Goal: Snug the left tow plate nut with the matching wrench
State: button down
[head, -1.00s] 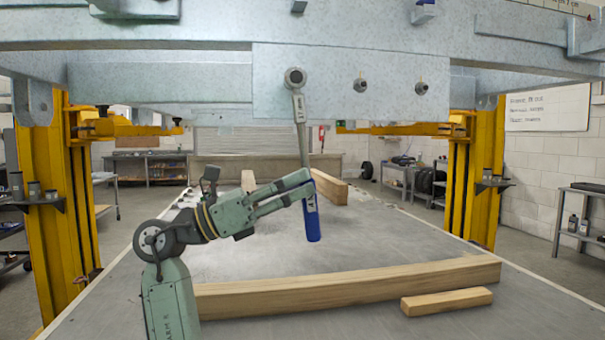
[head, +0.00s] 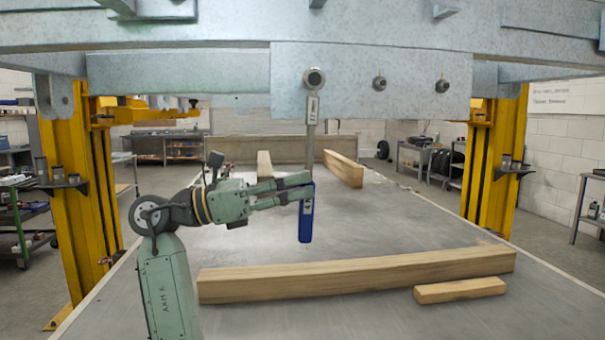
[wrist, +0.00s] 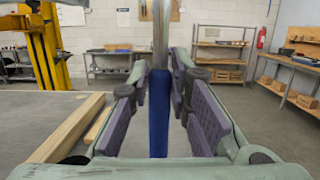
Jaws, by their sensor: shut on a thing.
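The grey tow plate (head: 345,108) hangs on the frame in the head view, with three fastener positions in a row. The wrench (head: 312,125) has its round head over the left nut (head: 314,78), which it largely hides. Its shaft hangs almost straight down to a blue handle (head: 306,225). My gripper (head: 306,188) is shut on the upper part of the blue handle, coming from the left. In the wrist view the handle (wrist: 159,115) stands upright between the purple finger pads. The middle nut (head: 380,84) and right nut (head: 442,86) are uncovered.
A long timber beam (head: 350,277) and a short block (head: 460,290) lie on the grey deck (head: 400,225) below. Yellow lift posts stand at left (head: 68,200) and right (head: 488,150). The air around the handle is clear.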

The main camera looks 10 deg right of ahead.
jog(key=shift+a, duration=0.3)
jog(key=shift+a+r+y+p, duration=0.25)
jog(key=shift+a+y+p, duration=0.3)
jog(key=shift+a, duration=0.1)
jog(key=shift+a+r+y+p, duration=0.25)
jog(key=shift+a+y+p, duration=0.2)
jog(key=shift+a+p, duration=0.15)
jog(key=shift+a, duration=0.15)
